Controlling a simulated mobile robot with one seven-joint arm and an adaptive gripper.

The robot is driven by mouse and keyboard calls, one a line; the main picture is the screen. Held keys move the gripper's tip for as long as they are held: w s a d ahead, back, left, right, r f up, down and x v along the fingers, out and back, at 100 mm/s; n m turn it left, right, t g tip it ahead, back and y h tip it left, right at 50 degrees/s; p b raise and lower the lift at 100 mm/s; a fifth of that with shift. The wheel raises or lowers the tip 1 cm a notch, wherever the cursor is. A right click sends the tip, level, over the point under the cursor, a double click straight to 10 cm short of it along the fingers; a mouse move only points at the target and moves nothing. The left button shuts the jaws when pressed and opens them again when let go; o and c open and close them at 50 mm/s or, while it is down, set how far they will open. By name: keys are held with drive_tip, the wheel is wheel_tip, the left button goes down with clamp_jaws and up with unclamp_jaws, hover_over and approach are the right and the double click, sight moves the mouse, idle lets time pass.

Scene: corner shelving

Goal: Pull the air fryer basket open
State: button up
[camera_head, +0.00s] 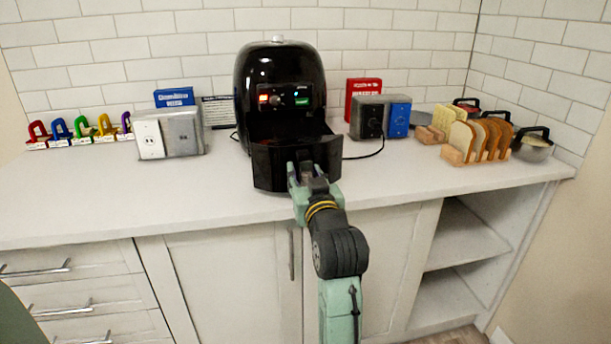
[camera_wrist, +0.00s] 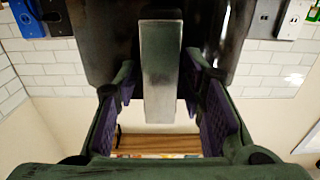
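The black air fryer (camera_head: 279,85) stands upright on the counter against the tiled wall. Its basket (camera_head: 268,168) is drawn part way out of the front, with a dark open space behind the basket front. My gripper (camera_head: 303,172) is at the basket front, reaching from the near side. In the wrist view, a grey basket handle (camera_wrist: 161,75) lies between the two fingers of my gripper (camera_wrist: 162,68). The handle is mostly hidden by my gripper in the head view.
A grey outlet box (camera_head: 171,133) and coloured clips (camera_head: 82,130) are on the left of the counter (camera_head: 95,200). A dark box (camera_head: 368,118), a toast rack (camera_head: 478,140) and a pot (camera_head: 533,148) are on the right. A cable runs right of the fryer.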

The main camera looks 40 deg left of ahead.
drive_tip(key=shift+o, duration=0.4)
drive_tip(key=v, duration=0.7)
drive_tip(key=shift+s+d, duration=0.15)
drive_tip(key=shift+s, duration=0.05)
